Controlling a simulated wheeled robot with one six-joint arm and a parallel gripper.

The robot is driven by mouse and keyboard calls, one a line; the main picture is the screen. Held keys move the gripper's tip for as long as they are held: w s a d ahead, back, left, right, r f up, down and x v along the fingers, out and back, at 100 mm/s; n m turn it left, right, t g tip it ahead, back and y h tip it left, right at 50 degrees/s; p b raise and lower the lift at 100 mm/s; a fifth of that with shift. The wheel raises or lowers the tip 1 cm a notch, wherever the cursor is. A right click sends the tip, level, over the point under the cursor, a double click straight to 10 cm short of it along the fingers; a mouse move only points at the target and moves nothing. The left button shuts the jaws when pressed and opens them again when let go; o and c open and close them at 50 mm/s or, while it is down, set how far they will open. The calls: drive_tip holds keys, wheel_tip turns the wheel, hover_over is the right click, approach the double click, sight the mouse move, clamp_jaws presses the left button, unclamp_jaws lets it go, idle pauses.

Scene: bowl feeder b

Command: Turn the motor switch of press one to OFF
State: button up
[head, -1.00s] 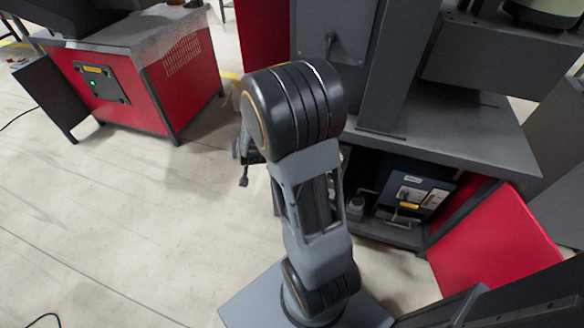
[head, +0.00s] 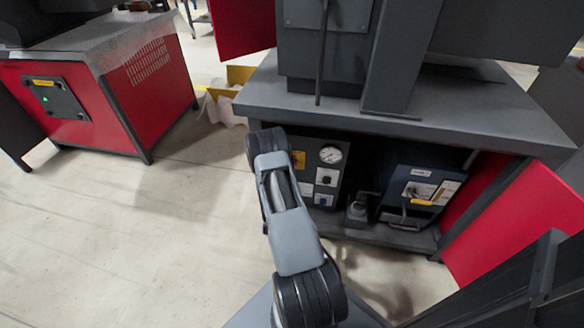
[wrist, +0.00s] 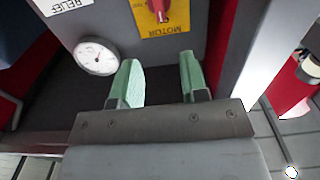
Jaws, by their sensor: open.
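The motor switch (wrist: 158,8) is a red knob on a yellow plate (wrist: 165,24) lettered MOTOR, upside down at the top of the wrist view. The knob is cut off by the frame edge, and I cannot read its setting. My gripper (wrist: 160,80) is open and empty, its two green-tipped fingers pointing towards the panel. The knob lies beyond the gap between them, apart from both. My gripper is hidden there.
A round gauge (wrist: 96,55) sits beside the left finger. The press table (head: 450,115) overhangs the panel. A red door (head: 520,225) stands open at right. Floor at left is clear.

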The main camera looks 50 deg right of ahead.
drive_tip(key=b+x, duration=0.2)
drive_tip(key=x, duration=0.9)
clamp_jaws()
